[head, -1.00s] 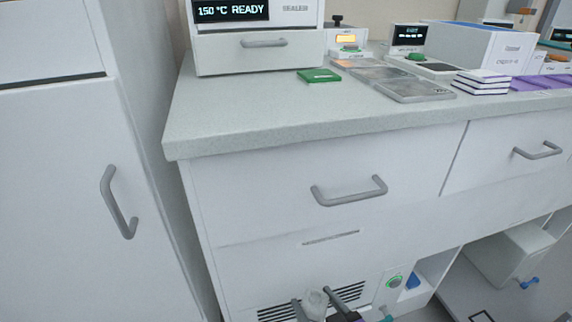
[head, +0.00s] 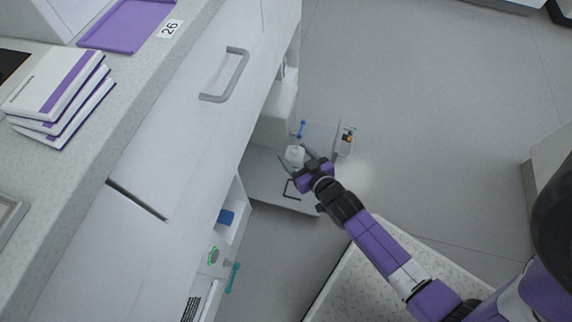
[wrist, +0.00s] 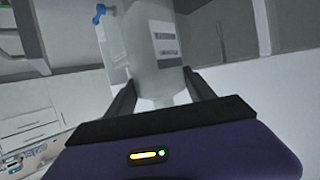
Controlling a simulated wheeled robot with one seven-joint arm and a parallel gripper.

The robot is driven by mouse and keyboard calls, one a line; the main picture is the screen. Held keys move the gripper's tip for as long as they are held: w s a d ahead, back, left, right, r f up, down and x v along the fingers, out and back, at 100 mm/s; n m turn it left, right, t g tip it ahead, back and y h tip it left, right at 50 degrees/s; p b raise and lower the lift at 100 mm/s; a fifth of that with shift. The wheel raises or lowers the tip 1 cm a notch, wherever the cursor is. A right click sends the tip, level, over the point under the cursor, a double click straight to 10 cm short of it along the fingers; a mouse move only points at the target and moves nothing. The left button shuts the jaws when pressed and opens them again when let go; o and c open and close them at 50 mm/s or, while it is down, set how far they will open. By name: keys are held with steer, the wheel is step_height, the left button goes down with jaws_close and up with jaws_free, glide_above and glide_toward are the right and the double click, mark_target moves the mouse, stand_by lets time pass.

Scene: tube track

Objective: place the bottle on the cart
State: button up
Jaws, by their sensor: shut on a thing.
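My gripper (head: 297,162) is shut on a translucent whitish bottle (head: 294,154), reaching down past the bench front. In the wrist view the bottle (wrist: 153,50), with a pale label, stands between both fingers (wrist: 160,95); its far end is cut off by the frame. A low grey platform that looks like the cart (head: 262,180) lies below, with a black square outline (head: 291,190) on it. The bottle appears above or over this platform, near the outline; I cannot tell whether it touches it.
A white container with a blue tap (head: 301,130) stands at the platform's far end, beside a small box with an orange mark (head: 347,138). The bench (head: 150,130), with a drawer handle (head: 228,76), borders the left. Grey floor (head: 420,110) is open to the right.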

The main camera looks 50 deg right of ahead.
steer(key=shift+s+d+f+b, duration=0.1)
steer(key=shift+d+f+b, duration=0.1)
steer(key=shift+d+f, duration=0.3)
steer(key=shift+s+d+f+b, duration=0.1)
steer(key=shift+d+f+b, duration=0.15)
steer(key=shift+f, duration=0.35)
steer(key=shift+w+a+f+b, duration=0.1)
steer(key=shift+f+b, duration=2.3)
steer(key=shift+f, duration=2.2)
steer(key=shift+w+a+f+b, duration=0.1)
steer(key=shift+f+b, duration=2.25)
steer(key=shift+f, duration=2.25)
steer(key=shift+f, duration=0.2)
steer(key=o, duration=1.3)
steer(key=shift+o, duration=0.2)
steer(key=shift+r, duration=0.15)
